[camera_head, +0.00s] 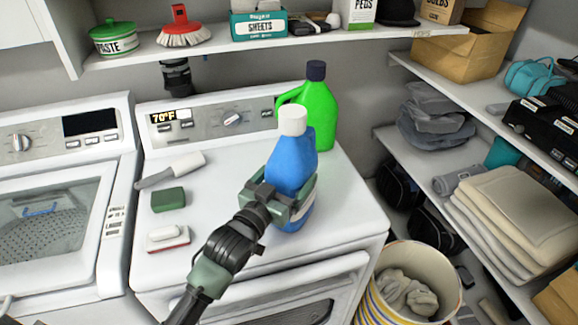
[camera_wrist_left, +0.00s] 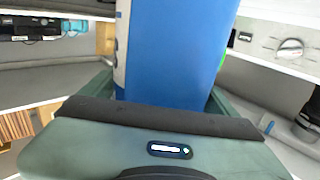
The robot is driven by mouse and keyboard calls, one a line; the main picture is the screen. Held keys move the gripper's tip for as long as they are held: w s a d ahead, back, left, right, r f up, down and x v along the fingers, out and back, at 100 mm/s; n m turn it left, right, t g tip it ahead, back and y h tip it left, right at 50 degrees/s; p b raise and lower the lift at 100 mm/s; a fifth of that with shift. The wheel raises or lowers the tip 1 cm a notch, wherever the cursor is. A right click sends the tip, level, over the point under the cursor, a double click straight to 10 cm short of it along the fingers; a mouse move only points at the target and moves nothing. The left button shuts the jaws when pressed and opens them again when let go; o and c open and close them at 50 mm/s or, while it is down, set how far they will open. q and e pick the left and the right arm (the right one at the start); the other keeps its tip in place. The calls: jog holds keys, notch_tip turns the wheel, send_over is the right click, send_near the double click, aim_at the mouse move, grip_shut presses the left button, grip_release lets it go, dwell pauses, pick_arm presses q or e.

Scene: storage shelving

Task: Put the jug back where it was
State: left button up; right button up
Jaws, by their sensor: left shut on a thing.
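A blue jug (camera_head: 290,168) with a white cap is upright over the right front part of the white dryer top (camera_head: 225,205). My left gripper (camera_head: 286,203) is shut around its lower body. The blue jug fills the middle of the left wrist view (camera_wrist_left: 175,50), between the green fingers. The gripper hides part of its lower side, and I cannot tell whether its base touches the dryer top. A green jug (camera_head: 320,122) with a dark cap and a handle stands just behind it. My right gripper is not in view.
A scrub brush (camera_head: 180,166), a green sponge (camera_head: 168,199) and a soap dish (camera_head: 168,238) lie on the dryer's left side. A shelf (camera_head: 270,45) runs above. A striped basket (camera_head: 408,285) stands at the right front, below side shelves with folded towels (camera_head: 520,212).

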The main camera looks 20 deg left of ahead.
pick_arm(q)
jog(key=shift+r, duration=0.45)
jog(key=o, duration=1.8)
jog(key=shift+f, duration=0.4)
jog(key=shift+o, duration=0.2)
jog(key=shift+s, duration=0.2)
jog(key=shift+s+a+f, duration=0.1)
jog(key=shift+s, duration=0.35)
jog(key=s+a+b, duration=0.2)
jog(key=s+b, duration=0.1)
jog(key=s, duration=0.7)
jog(key=shift+s, duration=0.35)
